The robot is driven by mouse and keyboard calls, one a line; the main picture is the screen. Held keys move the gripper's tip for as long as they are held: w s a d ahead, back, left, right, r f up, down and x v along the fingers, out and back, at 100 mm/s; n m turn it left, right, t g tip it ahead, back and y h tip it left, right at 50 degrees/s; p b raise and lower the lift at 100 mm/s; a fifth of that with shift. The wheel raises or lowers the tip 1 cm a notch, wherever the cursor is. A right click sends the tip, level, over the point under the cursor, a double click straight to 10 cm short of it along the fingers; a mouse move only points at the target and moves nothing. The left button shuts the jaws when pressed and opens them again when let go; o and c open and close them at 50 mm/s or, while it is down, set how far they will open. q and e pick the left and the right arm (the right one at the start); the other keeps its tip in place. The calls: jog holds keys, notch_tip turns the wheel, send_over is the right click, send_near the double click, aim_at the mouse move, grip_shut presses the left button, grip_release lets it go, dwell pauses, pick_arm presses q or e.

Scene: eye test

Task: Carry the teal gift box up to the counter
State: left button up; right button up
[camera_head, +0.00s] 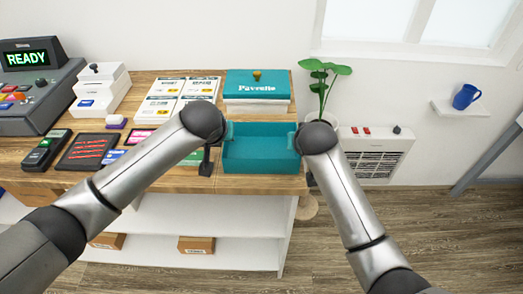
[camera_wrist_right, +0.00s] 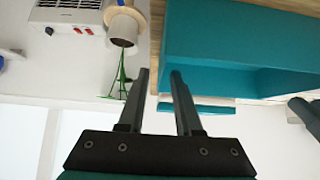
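The teal gift box (camera_head: 260,166) looks like an open, hollow box in the head view. It is at the front right of the wooden counter (camera_head: 240,184); I cannot tell whether its base touches the top. My left gripper (camera_head: 207,164) is at its left side, mostly hidden by my arm. My right gripper (camera_wrist_right: 159,72) is at its right side, almost hidden in the head view. In the right wrist view its fingers are apart with a visible gap, near the teal box (camera_wrist_right: 235,50). I see no clear grip on either side.
Behind the box stands a white box with a teal lettered lid (camera_head: 257,84). A potted plant (camera_head: 323,85) is just right of it. Cards (camera_head: 178,98), a card terminal (camera_head: 46,150) and a register (camera_head: 35,90) fill the left. White shelves (camera_head: 210,215) are below.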

jog(key=shift+v, duration=3.4)
pick_arm(q)
jog(key=shift+r, duration=0.1)
pick_arm(e)
jog(key=shift+r, duration=0.1)
